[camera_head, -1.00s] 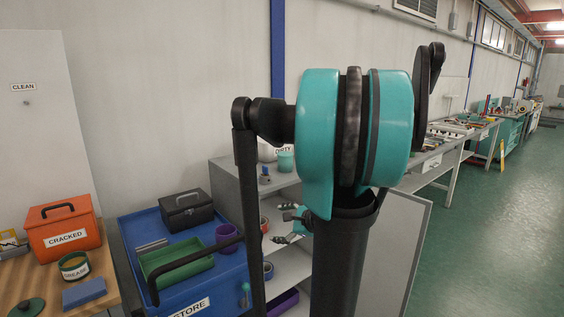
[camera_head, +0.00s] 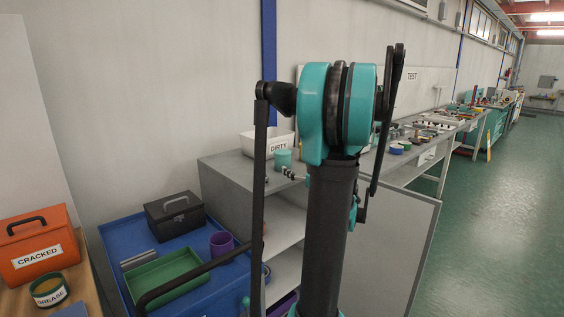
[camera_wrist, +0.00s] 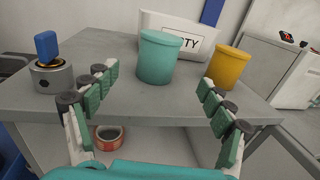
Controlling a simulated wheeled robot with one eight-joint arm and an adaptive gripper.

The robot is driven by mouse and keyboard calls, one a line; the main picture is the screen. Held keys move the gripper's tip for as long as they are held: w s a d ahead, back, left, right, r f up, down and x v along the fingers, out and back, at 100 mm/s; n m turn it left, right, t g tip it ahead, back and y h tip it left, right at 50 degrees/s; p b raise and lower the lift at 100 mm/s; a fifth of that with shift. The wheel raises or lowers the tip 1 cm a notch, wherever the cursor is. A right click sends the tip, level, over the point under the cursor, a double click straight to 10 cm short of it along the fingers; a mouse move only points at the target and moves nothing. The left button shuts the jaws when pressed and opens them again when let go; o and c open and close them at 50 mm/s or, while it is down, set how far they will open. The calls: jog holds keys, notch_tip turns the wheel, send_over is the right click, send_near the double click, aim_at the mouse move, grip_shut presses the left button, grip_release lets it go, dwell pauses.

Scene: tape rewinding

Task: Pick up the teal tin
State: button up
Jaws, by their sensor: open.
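The teal tin (camera_wrist: 159,58) stands upright on the grey cabinet top, near its front edge in the wrist view. It also shows in the head view (camera_head: 282,159), just left of my arm. My gripper (camera_wrist: 160,80) is open and empty, its two green-padded fingers spread apart with the tin ahead, centred between their tips. The fingers do not touch the tin. In the head view my gripper is mostly hidden by my own arm.
A white bin marked DIRTY (camera_head: 268,143) stands right behind the tin. A red-rimmed roll (camera_wrist: 109,136) lies on the shelf below.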

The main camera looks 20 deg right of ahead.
aim_at(287, 162)
jog(key=w, duration=0.2)
jog(key=w+a, duration=0.1)
jog(key=w, duration=0.2)
jog(key=shift+w+a+r, duration=0.1)
jog(key=shift+w+a, duration=0.1)
jog(key=shift+w, duration=0.7)
jog(key=shift+w+a+r, duration=0.1)
jog(key=shift+w+a, duration=0.05)
jog(key=shift+w, duration=0.8)
jog(key=shift+w+a+r, duration=0.1)
jog(key=shift+w+a, duration=0.1)
jog(key=shift+w, duration=0.7)
jog(key=shift+c, duration=0.6)
jog(key=c, duration=1.3)
jog(key=shift+c, duration=0.2)
notch_tip(287, 162, up, 20)
